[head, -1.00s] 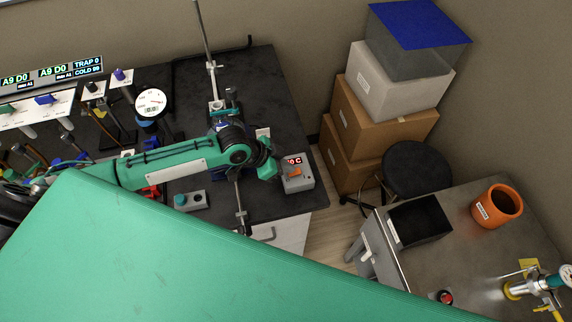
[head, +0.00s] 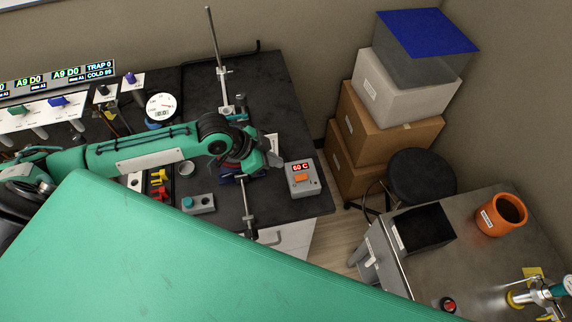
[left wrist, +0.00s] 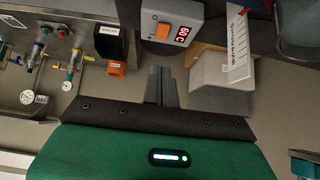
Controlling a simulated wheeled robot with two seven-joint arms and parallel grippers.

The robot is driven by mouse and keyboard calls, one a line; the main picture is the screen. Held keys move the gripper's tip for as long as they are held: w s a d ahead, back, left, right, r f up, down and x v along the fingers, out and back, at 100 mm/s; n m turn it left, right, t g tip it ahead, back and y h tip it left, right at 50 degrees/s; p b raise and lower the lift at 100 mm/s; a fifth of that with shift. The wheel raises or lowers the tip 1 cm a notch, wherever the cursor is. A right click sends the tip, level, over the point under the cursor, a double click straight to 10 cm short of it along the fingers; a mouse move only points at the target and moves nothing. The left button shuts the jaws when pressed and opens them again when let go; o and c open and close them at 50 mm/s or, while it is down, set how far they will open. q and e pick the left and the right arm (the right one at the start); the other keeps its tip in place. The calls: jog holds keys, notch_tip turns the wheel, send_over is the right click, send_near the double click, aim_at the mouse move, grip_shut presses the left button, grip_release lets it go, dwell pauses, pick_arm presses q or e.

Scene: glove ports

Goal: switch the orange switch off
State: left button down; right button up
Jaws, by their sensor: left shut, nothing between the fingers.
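The orange switch (head: 301,178) is a small rocker on top of a grey box (head: 304,190). The box's lit red display (head: 300,167) reads 60 C. The switch also shows in the left wrist view (left wrist: 163,31), at the top middle; which way it is tipped I cannot tell. My left gripper (head: 277,159) is shut and empty, up and to the left of the switch, apart from the box. In the left wrist view its fingers (left wrist: 161,86) are together, below the box in the picture. My right gripper is not in view.
The box stands near the right edge of the black bench (head: 275,90). A metal stand rod (head: 247,205) and a grey two-button box (head: 198,204) lie to its left. Stacked cartons (head: 385,130), a black stool (head: 422,177) and a steel table (head: 470,250) are to the right.

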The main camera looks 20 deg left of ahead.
pick_arm(q)
jog(key=shift+a+f+b+v, duration=0.1)
jog(key=shift+b+v, duration=0.2)
jog(key=shift+v, duration=0.7)
jog(key=shift+a+f+b+v, duration=0.15)
jog(key=shift+b+v, duration=0.1)
jog(key=shift+v, duration=0.8)
jog(key=shift+s, duration=0.15)
